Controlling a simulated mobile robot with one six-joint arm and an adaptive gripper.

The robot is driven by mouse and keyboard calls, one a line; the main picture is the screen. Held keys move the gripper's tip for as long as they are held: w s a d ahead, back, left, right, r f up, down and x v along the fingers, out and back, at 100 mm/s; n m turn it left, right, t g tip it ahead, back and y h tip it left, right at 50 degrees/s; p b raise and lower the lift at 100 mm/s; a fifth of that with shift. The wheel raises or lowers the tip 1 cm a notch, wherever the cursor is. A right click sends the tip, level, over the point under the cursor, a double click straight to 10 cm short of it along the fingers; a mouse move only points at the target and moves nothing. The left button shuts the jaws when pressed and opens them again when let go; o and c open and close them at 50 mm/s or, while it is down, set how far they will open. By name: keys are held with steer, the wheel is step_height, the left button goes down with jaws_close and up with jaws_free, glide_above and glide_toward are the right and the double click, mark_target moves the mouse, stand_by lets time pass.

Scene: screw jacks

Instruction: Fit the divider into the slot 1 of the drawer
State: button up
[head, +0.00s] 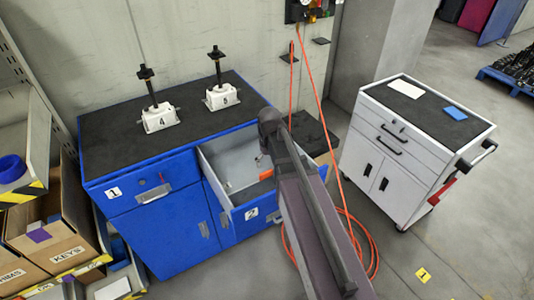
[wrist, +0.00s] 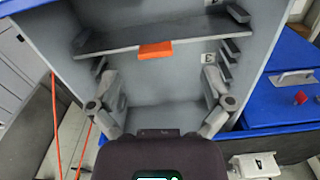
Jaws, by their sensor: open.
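The divider (wrist: 190,33) is a grey plate with an orange tab (wrist: 156,50) on its edge. In the wrist view it spans the open drawer (wrist: 150,88) from side to side, near the top of the picture. I cannot tell whether its ends sit in a slot. Dark slot guides (wrist: 230,49) line both side walls, and a small label (wrist: 208,58) marks one wall. My gripper (wrist: 160,95) is open and empty, with its fingers apart and below the divider in the wrist view. In the head view my arm hides my gripper; the orange tab (head: 266,174) shows inside the drawer.
The drawer belongs to a blue cabinet (head: 150,232). Two white screw jacks (head: 159,118) (head: 222,97) stand on its dark top. A white cart (head: 391,168) stands at right. An orange hose (head: 371,250) lies coiled on the floor. Bins (head: 40,245) fill the left side.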

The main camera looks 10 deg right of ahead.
steer(key=s+m, duration=0.2)
steer(key=s, duration=0.8)
steer(key=shift+s+d, duration=0.15)
steer(key=shift+s, duration=0.25)
step_height(320, 180, down, 4)
steer(key=b, duration=0.4)
stand_by(0.8)
